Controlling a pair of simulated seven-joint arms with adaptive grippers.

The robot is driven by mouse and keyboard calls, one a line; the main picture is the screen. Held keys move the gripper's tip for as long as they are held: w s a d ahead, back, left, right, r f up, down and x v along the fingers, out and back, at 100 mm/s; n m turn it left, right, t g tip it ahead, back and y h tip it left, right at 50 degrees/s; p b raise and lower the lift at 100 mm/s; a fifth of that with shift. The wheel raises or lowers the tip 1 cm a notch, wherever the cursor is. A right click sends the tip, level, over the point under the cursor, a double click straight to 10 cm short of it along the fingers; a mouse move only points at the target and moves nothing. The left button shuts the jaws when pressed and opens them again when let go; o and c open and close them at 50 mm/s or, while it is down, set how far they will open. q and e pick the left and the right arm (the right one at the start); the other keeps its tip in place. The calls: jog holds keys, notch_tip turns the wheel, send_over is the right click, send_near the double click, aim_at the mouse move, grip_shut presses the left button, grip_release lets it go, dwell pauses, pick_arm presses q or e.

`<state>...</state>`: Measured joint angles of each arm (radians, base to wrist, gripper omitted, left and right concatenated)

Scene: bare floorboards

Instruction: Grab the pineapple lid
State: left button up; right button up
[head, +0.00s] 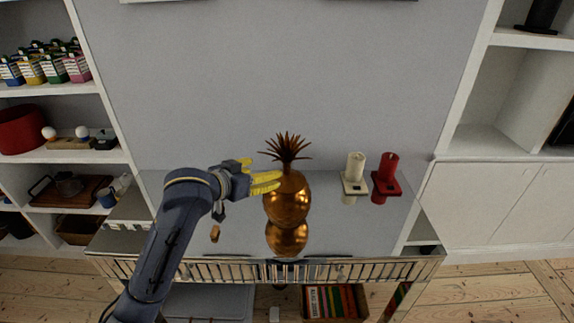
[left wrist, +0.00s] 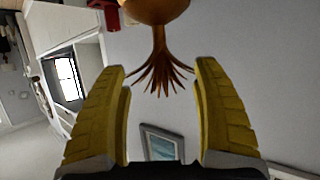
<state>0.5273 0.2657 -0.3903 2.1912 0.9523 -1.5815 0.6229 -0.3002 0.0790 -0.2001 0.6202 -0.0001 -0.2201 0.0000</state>
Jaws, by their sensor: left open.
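The pineapple lid (head: 286,148) is a bronze tuft of pointed leaves on top of a shiny copper pineapple body (head: 287,203), which stands upright on a mirrored table. My left gripper (head: 268,182) has yellow fingers and is beside the pineapple's upper left, just below the leaves in the picture. In the left wrist view, the lid's leaves (left wrist: 160,72) show between the two open fingers (left wrist: 160,85), with the pineapple body (left wrist: 155,8) at the top edge. Nothing is between the fingers in a grip. My right gripper is not in view.
The mirrored table (head: 340,235) reflects the pineapple. A cream candle holder (head: 355,174) and a red one (head: 386,178) stand to the pineapple's right. A small brown object (head: 215,233) shows near my left arm. Shelves stand at both sides.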

aim_at(285, 164)
pick_arm(q)
jog(key=x, duration=0.8)
jog(key=shift+w, duration=0.15)
jog(key=x, duration=0.3)
jog(key=shift+w+d, duration=0.15)
jog(key=shift+d, duration=0.15)
jog(key=shift+x, duration=0.9)
grip_shut()
jog(key=shift+r, duration=0.1)
